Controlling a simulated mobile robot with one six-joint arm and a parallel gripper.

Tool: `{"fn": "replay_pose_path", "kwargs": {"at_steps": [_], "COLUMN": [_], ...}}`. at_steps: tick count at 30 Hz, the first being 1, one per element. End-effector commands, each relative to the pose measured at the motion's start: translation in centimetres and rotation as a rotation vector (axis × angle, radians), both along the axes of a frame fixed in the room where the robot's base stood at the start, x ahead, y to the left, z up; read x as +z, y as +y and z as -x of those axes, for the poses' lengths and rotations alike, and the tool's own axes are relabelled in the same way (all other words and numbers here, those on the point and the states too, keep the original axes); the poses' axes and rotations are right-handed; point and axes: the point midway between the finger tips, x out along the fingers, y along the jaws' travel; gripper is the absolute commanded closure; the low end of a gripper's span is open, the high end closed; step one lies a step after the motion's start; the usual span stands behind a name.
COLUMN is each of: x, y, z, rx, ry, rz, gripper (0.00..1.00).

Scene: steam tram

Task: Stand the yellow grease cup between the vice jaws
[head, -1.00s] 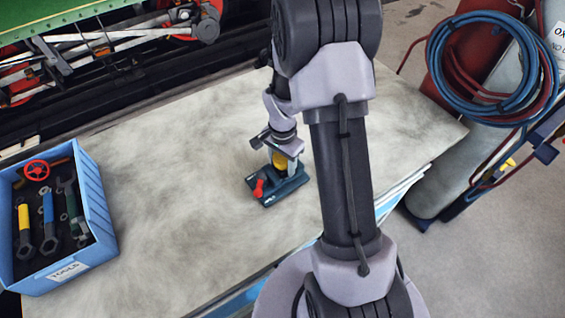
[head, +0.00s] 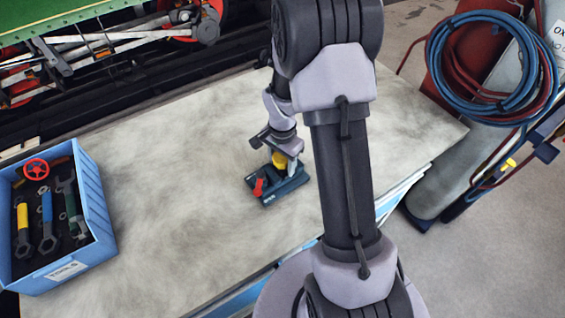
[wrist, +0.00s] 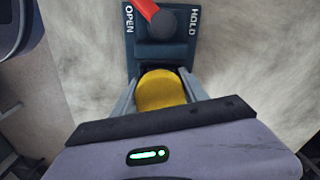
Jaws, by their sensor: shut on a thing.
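The yellow grease cup (head: 281,160) is held in my gripper (head: 280,165), low over the dark teal vice (head: 291,184). In the wrist view the cup (wrist: 162,90) sits between my two fingers (wrist: 160,92), right beside the near vice jaw. The vice (wrist: 160,50) carries the words OPEN and HOLD, with a red lever (wrist: 146,8) pointing toward the OPEN side. The cup's base is hidden, so I cannot tell whether it touches the vice bed.
The vice stands on a grey mottled bench top (head: 190,150) with clear room to its left. A blue tool crate (head: 62,262) with wrenches and a red handwheel is at the left. Gas cylinders with coiled hoses (head: 440,60) stand beyond the right edge.

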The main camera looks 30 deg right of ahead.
Motion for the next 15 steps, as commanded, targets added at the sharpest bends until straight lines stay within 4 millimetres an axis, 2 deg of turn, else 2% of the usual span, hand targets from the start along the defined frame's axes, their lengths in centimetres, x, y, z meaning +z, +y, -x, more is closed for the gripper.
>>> {"fn": "replay_pose_path", "kwargs": {"at_steps": [1,3,4,7,15], "x": [-1.13,-1.13,-1.14,-1.14,-1.15], "y": [0.29,0.29,0.29,0.28,0.25], "z": [0.87,0.87,0.87,0.87,0.90], "rx": [-0.001,-0.001,-0.001,-0.001,-0.001], "ry": [0.024,0.024,0.023,0.024,0.024], "rz": [-0.008,-0.008,-0.008,-0.008,-0.008], "gripper": [1.00,1.00,0.43,0.23,0.23]}}
